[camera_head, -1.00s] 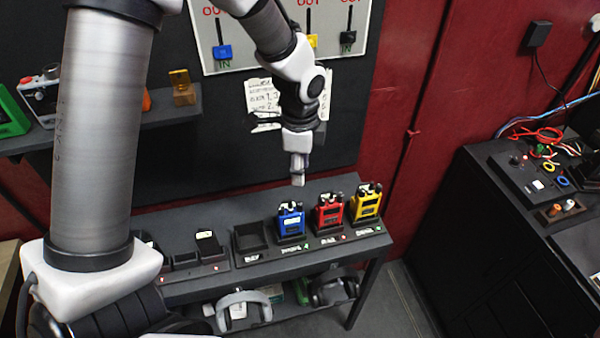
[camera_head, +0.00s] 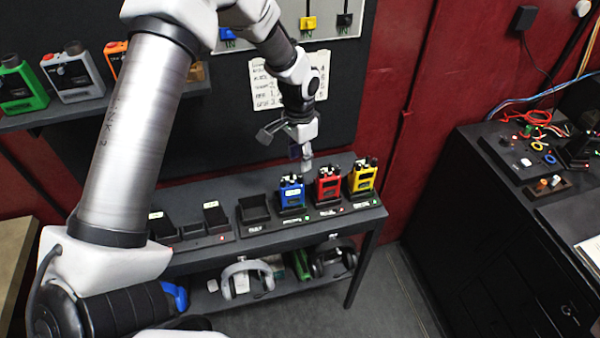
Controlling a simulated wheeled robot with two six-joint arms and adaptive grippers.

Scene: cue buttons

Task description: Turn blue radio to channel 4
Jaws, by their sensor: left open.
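The blue radio (camera_head: 291,196) stands upright in a dock on the dark shelf table, left of the red radio (camera_head: 328,187) and the yellow radio (camera_head: 362,180). Knobs show on top of the blue radio; its channel setting is too small to read. My left gripper (camera_head: 304,166) is open and empty, just above and slightly right of the blue radio's top, apart from it as far as I can tell. My right gripper is not in view.
An empty dock (camera_head: 254,214) sits left of the blue radio. Headphones (camera_head: 247,279) lie on the lower shelf. Green, grey and orange radios stand on a wall shelf (camera_head: 40,117). A black cabinet (camera_head: 500,230) stands at the right. A paper note (camera_head: 268,88) hangs behind my arm.

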